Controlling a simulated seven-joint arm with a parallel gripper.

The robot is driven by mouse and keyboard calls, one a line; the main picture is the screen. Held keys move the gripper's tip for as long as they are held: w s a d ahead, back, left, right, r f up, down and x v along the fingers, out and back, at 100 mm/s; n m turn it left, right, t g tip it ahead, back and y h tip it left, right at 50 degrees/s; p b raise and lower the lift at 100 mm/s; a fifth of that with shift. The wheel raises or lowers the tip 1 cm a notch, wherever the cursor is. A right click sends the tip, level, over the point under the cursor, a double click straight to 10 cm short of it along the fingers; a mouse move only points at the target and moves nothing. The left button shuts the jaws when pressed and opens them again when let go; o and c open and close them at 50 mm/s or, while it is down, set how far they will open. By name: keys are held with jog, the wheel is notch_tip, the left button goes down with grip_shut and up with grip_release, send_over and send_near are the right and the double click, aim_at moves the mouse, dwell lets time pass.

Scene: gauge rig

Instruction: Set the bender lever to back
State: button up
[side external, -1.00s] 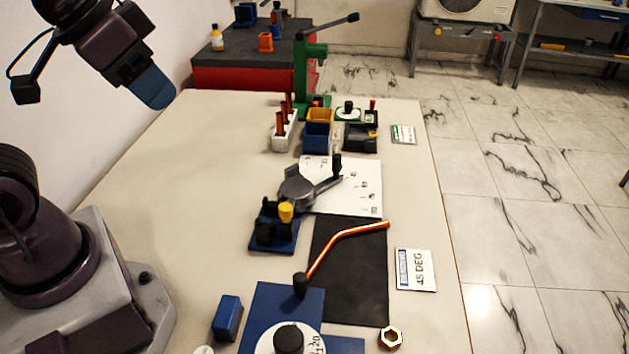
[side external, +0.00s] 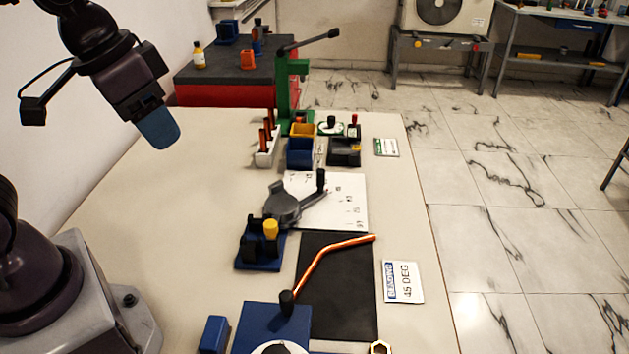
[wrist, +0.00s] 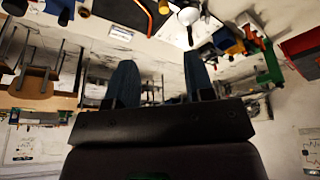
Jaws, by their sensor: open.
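The bender is a grey disc (side external: 282,208) with a lever (side external: 313,193) that points up and right in the side view, toward the back right. The lever ends in an upright black knob (side external: 320,180). The disc also shows upside down near the top of the wrist view (wrist: 188,15). My gripper (side external: 160,130) is high above the left part of the table, well apart from the lever, with blue fingers. In the wrist view its two fingers (wrist: 160,82) are spread with nothing between them.
A blue clamp block with a yellow knob (side external: 270,229) stands just in front of the bender. A bent copper tube (side external: 325,255) lies over a black mat (side external: 345,310). Bins (side external: 300,152) and a green press (side external: 283,90) stand behind. The left of the table is clear.

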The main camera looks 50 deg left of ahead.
jog(key=w+f+n+g, duration=0.2)
jog(key=w+f, duration=0.4)
jog(key=w, duration=0.4)
jog(key=n+t+y, duration=0.1)
jog(key=n+y, duration=0.3)
jog(key=n, duration=0.4)
send_near(321, 172)
jog(key=x, duration=1.1)
jog(key=shift+w, duration=0.1)
grip_shut()
